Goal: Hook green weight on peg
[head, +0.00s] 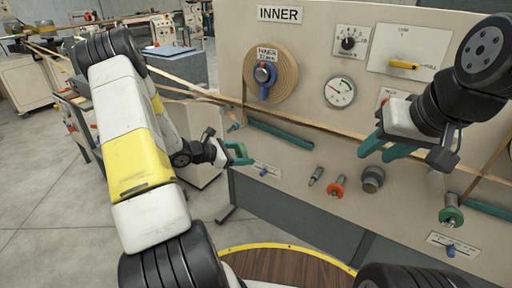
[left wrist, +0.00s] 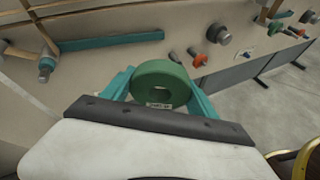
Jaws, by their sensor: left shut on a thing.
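In the head view my left gripper (head: 240,154) is in front of the panel's lower left part; the weight is hard to make out there. A bare metal peg (head: 315,176) sticks out of the panel to its right, beside an orange-collared peg (head: 337,187). My right gripper (head: 380,151) is empty, its teal fingers apart, in front of the panel.
The winder panel carries an INNER sign (head: 280,14), a tan spool (head: 286,73), a gauge (head: 340,92), a grey knob (head: 373,179) and a green fitting (head: 451,214). A teal bar (head: 280,134) and tan strips cross it. A round wooden table (head: 285,265) is below.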

